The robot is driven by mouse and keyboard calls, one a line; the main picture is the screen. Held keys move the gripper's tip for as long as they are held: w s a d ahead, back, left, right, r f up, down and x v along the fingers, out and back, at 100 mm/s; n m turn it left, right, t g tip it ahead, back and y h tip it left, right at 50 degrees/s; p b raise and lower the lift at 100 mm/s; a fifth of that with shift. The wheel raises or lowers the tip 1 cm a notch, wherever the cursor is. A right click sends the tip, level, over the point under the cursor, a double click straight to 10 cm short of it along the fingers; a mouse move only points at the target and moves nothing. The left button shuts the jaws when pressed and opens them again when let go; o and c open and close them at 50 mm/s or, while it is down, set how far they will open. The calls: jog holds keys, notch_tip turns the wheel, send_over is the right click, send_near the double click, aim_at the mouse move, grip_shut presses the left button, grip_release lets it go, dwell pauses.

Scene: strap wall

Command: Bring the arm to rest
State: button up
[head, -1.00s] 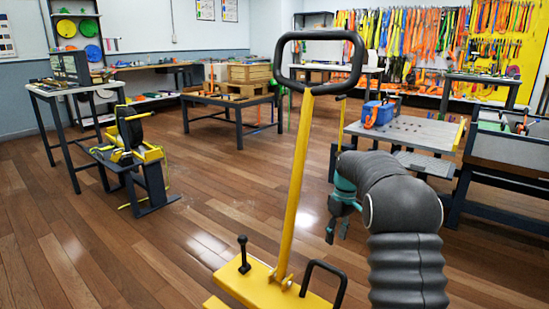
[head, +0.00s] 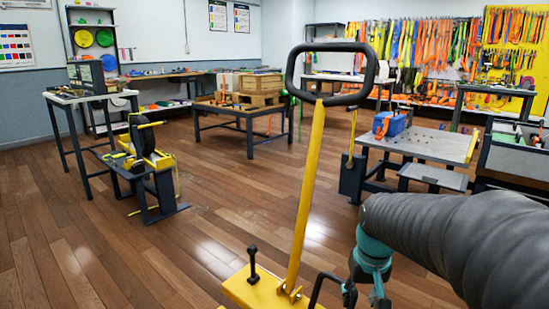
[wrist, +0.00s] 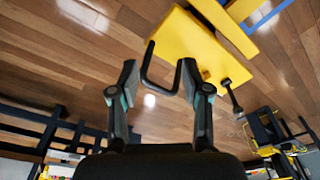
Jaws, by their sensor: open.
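My gripper (head: 362,296) is at the bottom of the head view, right of the middle, partly cut off by the lower edge. It points down and has dark fingers with teal parts. In the wrist view my gripper (wrist: 158,76) is open with its two fingers apart and nothing held. A small black loop handle (wrist: 147,75) shows between and beyond the fingertips; I cannot tell if they touch. My arm is bent, its dark ribbed sleeve filling the lower right of the head view.
A yellow plate (head: 246,291) with a tall yellow post (head: 308,190) and black loop grip (head: 289,75) stands close in front. A grey table (head: 428,143) with a blue box (head: 389,124) is behind my arm. Wooden floor (head: 75,245) is clear at the left.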

jog(key=s+a+r+t, duration=0.1)
jog(key=s+r+t, duration=0.1)
jog(key=s, duration=0.5)
jog(key=s+a+r+t, duration=0.1)
jog(key=s+r+t, duration=0.1)
jog(key=s, duration=0.6)
jog(key=shift+a+r, duration=0.15)
jog(key=shift+r, duration=0.3)
